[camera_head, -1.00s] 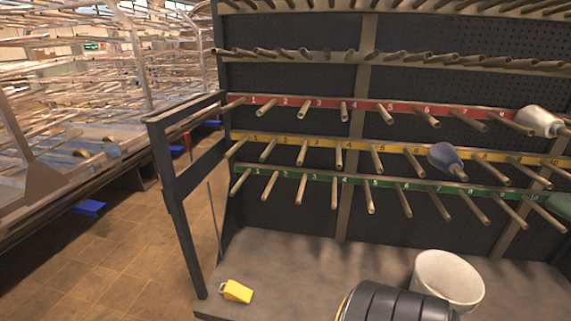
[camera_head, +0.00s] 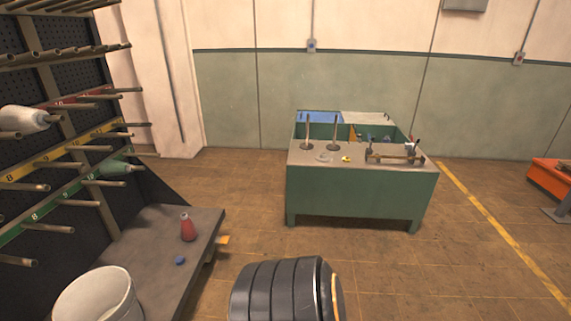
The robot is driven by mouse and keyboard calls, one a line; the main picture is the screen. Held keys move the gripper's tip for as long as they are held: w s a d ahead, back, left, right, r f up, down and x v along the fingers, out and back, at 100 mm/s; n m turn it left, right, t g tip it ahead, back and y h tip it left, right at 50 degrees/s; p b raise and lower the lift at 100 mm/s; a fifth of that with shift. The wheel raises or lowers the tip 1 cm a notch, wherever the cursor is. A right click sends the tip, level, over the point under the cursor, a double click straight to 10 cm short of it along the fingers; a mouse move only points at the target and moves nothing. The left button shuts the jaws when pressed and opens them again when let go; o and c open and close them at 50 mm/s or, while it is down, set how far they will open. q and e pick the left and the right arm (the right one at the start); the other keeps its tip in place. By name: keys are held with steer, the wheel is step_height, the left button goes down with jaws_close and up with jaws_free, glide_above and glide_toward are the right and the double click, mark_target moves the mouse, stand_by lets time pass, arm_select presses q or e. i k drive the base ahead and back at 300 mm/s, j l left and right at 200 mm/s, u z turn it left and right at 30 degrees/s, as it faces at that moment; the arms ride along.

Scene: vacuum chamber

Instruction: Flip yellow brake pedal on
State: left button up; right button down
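I cannot make out a yellow brake pedal for certain in this view. A small yellow-orange piece (camera_head: 222,240) sticks out beside the right edge of the grey bench; I cannot tell what it is. A tiny yellow item (camera_head: 346,159) lies on top of the green workbench, too small to identify. Neither of my grippers is in view.
The pegboard rack (camera_head: 60,165) stands at left, its pegs sticking out. Its grey bench (camera_head: 150,250) holds a white bucket (camera_head: 98,295), a red bottle (camera_head: 188,228) and a blue cap (camera_head: 180,260). A green workbench (camera_head: 360,195) stands ahead. Tiled floor (camera_head: 430,270) is open at right.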

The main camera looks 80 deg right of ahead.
mark_target(224, 240)
steer(key=z, duration=2.15)
steer(key=i+l+z, duration=0.1)
steer(key=i, duration=1.1)
steer(key=i+l, duration=0.1)
steer(key=i, duration=1.15)
steer(key=l+z, duration=0.05)
